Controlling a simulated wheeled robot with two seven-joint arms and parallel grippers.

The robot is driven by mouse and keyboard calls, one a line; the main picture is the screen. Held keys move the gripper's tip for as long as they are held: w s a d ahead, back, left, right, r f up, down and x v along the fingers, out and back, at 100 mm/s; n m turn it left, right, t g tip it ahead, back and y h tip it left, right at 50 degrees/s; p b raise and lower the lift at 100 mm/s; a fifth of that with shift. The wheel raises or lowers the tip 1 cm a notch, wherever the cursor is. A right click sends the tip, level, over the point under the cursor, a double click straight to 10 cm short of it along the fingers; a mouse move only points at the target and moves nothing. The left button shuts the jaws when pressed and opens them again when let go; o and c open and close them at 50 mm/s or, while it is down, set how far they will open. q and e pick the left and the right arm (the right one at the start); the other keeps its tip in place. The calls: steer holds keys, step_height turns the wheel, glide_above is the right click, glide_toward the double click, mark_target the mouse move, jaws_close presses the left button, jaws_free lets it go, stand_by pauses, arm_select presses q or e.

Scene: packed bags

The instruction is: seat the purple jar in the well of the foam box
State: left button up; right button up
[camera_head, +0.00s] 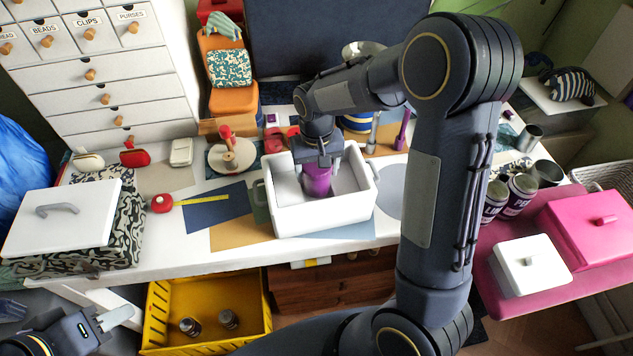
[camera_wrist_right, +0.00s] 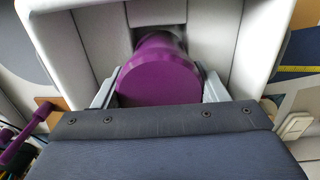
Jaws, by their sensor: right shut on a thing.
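The purple jar (camera_head: 317,181) is inside the white foam box (camera_head: 324,219), between the box's walls. My right gripper (camera_head: 318,163) reaches down into the box from above and is shut on the jar. In the right wrist view the jar (camera_wrist_right: 160,82) shows its round purple end between the two fingers, with the grey inner walls of the foam box (camera_wrist_right: 218,30) around it. The jar's lower part and its contact with the well are hidden. My left gripper (camera_head: 109,319) is at the lower left, far from the box, with its fingers only partly clear.
A white-lidded patterned box (camera_head: 75,215) stands on the left of the white table. A yellow crate (camera_head: 158,313) with two jars is below the front edge. Paper sheets and a red tape measure (camera_head: 162,203) lie left of the foam box.

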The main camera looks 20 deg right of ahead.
steer(key=shift+f, duration=2.15)
steer(key=shift+f, duration=0.1)
steer(key=shift+f, duration=0.15)
steer(key=o, duration=1.1)
steer(key=shift+o, duration=0.2)
step_height(320, 180, up, 12)
steer(key=shift+r, duration=0.2)
steer(key=s+r+t+y, duration=0.2)
steer(key=s, duration=0.9)
steer(key=s+a+r+t+y, duration=0.1)
steer(key=s+r+t, duration=0.2)
steer(key=s, duration=0.8)
steer(key=shift+s+a+t+y, duration=0.25)
steer(key=shift+a+t+y, duration=0.05)
steer(key=shift+y, duration=0.1)
